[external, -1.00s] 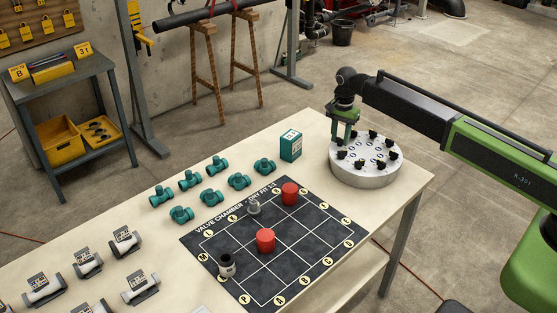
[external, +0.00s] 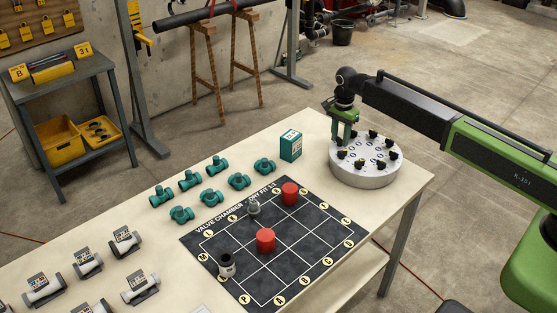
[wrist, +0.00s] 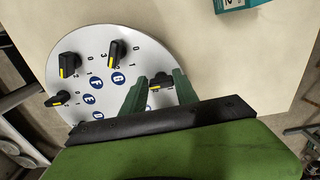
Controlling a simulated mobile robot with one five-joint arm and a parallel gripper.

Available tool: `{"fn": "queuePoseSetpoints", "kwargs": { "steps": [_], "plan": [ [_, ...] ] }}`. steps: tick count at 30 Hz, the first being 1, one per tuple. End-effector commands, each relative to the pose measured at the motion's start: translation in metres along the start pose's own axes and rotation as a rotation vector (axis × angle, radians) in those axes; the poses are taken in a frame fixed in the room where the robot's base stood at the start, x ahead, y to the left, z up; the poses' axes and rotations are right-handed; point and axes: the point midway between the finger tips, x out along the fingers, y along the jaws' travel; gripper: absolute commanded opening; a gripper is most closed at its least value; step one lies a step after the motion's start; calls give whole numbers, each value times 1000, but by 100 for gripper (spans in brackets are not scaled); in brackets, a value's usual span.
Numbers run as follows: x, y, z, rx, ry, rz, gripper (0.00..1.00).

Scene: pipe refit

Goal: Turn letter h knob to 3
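The round white dial plate (external: 366,178) sits at the right end of the table, with several black knobs around its top. In the wrist view, the plate (wrist: 75,50) shows blue letters E, F and G beside three yellow-marked knobs. My gripper (external: 344,138) points down over the plate's far left edge. In the wrist view my gripper (wrist: 160,80) is open, its green fingers on either side of a black knob (wrist: 161,80), the one after G. I see gaps beside this knob. Its letter is mostly hidden by the fingers, and I cannot read its setting.
A teal box (external: 290,145) stands left of the plate. A black grid mat (external: 290,262) with red cylinders (external: 265,240) lies nearer the middle of the table. Several teal valves (external: 239,181) and grey pipe pieces (external: 88,263) stand farther left.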

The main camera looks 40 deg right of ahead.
Motion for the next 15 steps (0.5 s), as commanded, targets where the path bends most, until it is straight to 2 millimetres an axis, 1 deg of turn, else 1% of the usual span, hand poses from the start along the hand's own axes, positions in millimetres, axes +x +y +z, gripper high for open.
{"fn": "queuePoseSetpoints", "kwargs": {
  "steps": [1,4,5,15],
  "plan": [
    [0,1,0,0,-1,2,41],
    [0,0,0,0,0,1,55],
    [0,0,0,-1,0,0,55],
    [-3,0,0,-1,0,-2,55]
  ]
}}
